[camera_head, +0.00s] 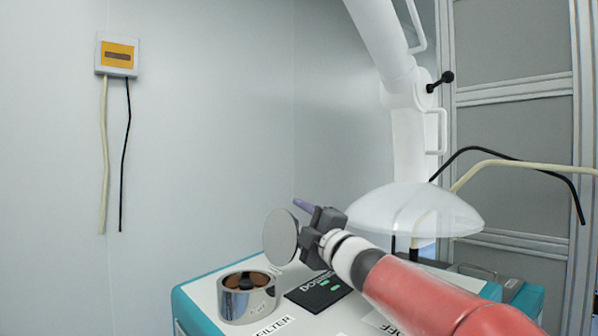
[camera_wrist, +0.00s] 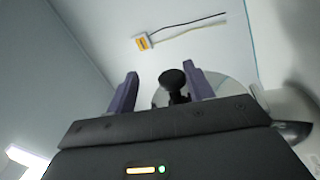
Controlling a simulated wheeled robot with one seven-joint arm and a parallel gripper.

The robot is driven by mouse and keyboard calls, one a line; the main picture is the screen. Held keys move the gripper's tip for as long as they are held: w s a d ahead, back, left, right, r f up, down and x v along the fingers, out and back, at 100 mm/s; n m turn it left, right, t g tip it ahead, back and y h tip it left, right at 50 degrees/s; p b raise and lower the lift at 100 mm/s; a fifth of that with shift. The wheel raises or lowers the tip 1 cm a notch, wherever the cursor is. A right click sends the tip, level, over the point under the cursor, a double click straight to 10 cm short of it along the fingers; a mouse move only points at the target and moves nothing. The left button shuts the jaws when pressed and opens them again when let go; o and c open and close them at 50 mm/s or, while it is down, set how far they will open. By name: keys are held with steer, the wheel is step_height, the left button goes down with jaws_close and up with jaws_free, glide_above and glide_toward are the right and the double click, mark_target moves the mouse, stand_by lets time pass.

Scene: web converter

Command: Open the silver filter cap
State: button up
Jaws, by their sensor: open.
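The silver filter housing (camera_head: 248,303) is a short shiny cylinder on the white top of the machine, left of my gripper. Its top is open and shows a brown inside with a dark middle part. The round silver cap (camera_head: 281,237) is raised and stands nearly upright above the housing's right side. It also shows as a grey disc in the wrist view (camera_wrist: 225,88). My gripper (camera_wrist: 162,72) is open, with a purple finger on each side of a black knob (camera_wrist: 172,82) in front of the disc. Contact between fingers and knob cannot be told.
A label "FILTER" (camera_head: 272,328) and a dark panel with green marks (camera_head: 320,291) lie beside the housing. A clear dome (camera_head: 413,210) hangs behind my arm. A wall box (camera_head: 117,56) with two cables is at the left. Space left of the housing is clear.

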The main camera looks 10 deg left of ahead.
step_height(320, 180, up, 18)
steer(key=p, duration=0.1)
steer(key=shift+r, duration=0.25)
